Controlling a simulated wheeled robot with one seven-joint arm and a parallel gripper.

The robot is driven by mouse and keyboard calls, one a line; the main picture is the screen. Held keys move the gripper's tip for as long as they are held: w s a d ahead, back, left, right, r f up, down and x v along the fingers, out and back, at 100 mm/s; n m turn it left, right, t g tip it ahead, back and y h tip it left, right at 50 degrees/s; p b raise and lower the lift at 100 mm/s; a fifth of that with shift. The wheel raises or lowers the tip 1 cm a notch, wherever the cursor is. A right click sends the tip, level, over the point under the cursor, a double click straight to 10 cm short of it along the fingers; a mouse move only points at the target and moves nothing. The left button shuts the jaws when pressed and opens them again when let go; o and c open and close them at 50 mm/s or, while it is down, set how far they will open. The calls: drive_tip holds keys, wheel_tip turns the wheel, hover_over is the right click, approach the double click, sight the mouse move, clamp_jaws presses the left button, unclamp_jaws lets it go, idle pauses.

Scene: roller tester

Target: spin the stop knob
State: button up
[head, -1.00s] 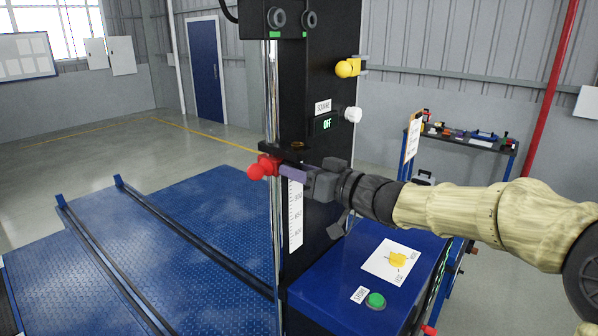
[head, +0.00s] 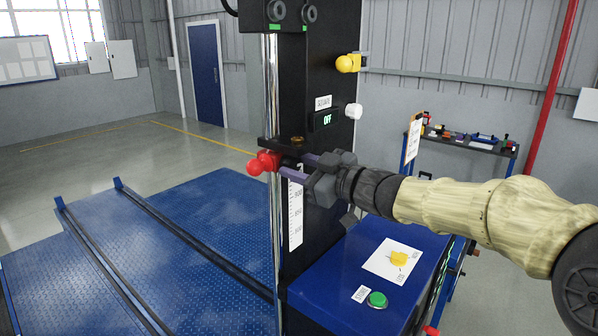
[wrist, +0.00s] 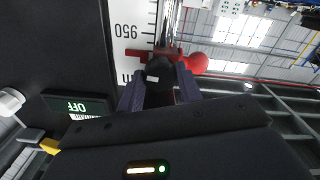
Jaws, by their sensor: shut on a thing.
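A red stop (head: 262,161) with a rounded red end sits on the scale side of the black column. In the wrist view its red arm and ball (wrist: 192,62) show beyond my fingers. My gripper (head: 284,166) reaches in from the right at the stop. In the wrist view its two purple fingers (wrist: 160,86) are on either side of a dark knob (wrist: 159,68) with a small white mark, and are shut on it. The knob is mostly hidden by the fingers in the head view. A printed scale (head: 295,214) runs just below the gripper, and 950 shows beside the knob in the wrist view.
The black column (head: 333,80) carries a display reading OFF (head: 326,121), a white knob (head: 354,111) and a yellow part (head: 347,63). A blue cabinet (head: 345,285) with a green button (head: 377,299) stands below my arm. A ribbed blue platform (head: 190,220) lies left.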

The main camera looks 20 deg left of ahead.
drive_tip(key=shift+n, duration=0.6)
drive_tip(key=o, duration=1)
drive_tip(key=shift+d, duration=0.1)
drive_tip(key=b+v, duration=0.5)
drive_tip(key=v, duration=1.2)
drive_tip(key=shift+s+d, duration=0.1)
